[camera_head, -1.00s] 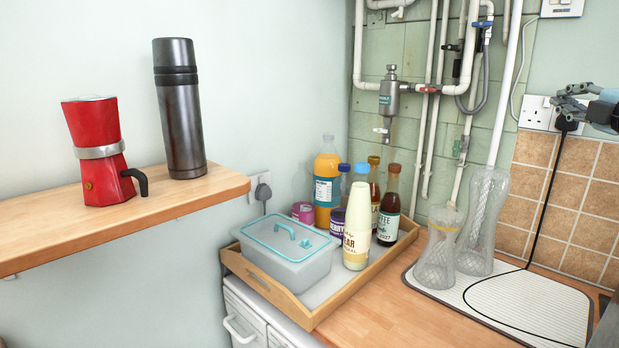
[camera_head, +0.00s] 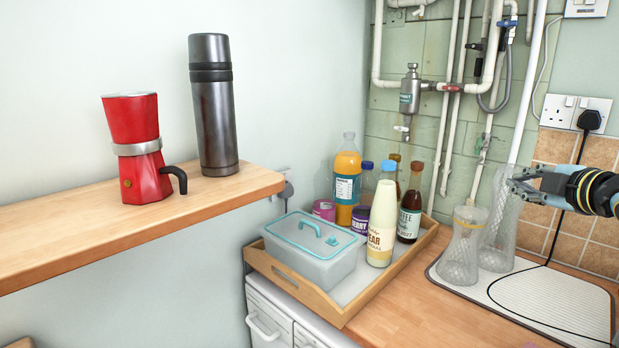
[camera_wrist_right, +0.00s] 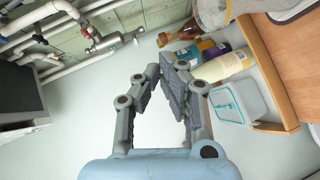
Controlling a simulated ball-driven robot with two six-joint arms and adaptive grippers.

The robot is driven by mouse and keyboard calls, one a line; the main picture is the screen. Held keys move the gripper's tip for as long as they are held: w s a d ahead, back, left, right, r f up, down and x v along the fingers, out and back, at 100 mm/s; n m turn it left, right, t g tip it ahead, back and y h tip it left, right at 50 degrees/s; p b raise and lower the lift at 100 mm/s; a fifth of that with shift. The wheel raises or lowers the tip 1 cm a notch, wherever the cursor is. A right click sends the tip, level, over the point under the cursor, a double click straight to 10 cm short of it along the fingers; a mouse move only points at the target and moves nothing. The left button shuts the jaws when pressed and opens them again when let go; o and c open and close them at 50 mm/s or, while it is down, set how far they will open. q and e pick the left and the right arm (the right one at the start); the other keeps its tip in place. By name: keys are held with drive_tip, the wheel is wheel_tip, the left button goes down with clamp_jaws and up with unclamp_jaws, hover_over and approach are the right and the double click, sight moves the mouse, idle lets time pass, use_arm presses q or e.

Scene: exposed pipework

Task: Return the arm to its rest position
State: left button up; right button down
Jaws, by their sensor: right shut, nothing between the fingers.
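My right gripper (camera_head: 522,184) comes in from the right edge in the head view. It is shut and empty, in front of the tall clear glass vessel (camera_head: 500,235) and the tiled wall. In the right wrist view its fingers (camera_wrist_right: 162,68) come together at the tips, with pale wall showing between the links. No object is held. My left gripper is not in view.
A wooden tray (camera_head: 341,312) holds bottles, jars and a lidded box (camera_head: 308,254). A shorter glass vessel (camera_head: 462,248) stands on the white mat (camera_head: 560,300). The shelf (camera_head: 80,237) bears a red moka pot (camera_head: 138,150) and a dark flask (camera_head: 213,110). Pipes (camera_head: 445,120) line the wall.

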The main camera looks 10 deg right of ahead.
drive_tip(key=s+a+f+m+g, duration=0.3)
drive_tip(key=s+a+f, duration=0.35)
drive_tip(key=f, duration=0.25)
drive_tip(key=s+a+f+m+g, duration=0.3)
drive_tip(key=s+a, duration=0.1)
drive_tip(key=s, duration=0.5)
drive_tip(key=s+a+f+m+g, duration=0.25)
drive_tip(key=s+a+m, duration=0.2)
drive_tip(key=s, duration=0.55)
drive_tip(key=s+a+f+m+g, duration=0.25)
drive_tip(key=s+a, duration=0.25)
drive_tip(key=s, duration=0.4)
drive_tip(key=s+d+f+g+b, duration=0.15)
drive_tip(key=f+b, duration=0.45)
drive_tip(key=f, duration=1.4)
drive_tip(key=s+d+f+b, duration=0.15)
drive_tip(key=f+b, duration=0.45)
drive_tip(key=f, duration=1.3)
drive_tip(key=s+f+g+b, duration=0.1)
drive_tip(key=s+f+b, duration=0.2)
drive_tip(key=s+f, duration=0.5)
drive_tip(key=s+d+f+b, duration=0.1)
drive_tip(key=s+f+b, duration=0.3)
drive_tip(key=s+f, duration=0.5)
wheel_tip(320, 180, down, 5)
drive_tip(key=shift+s+f+m+g+y, duration=0.1)
drive_tip(key=shift+s+m+g+y, duration=0.1)
drive_tip(key=shift+m+g+y, duration=0.15)
drive_tip(key=shift+s, duration=0.1)
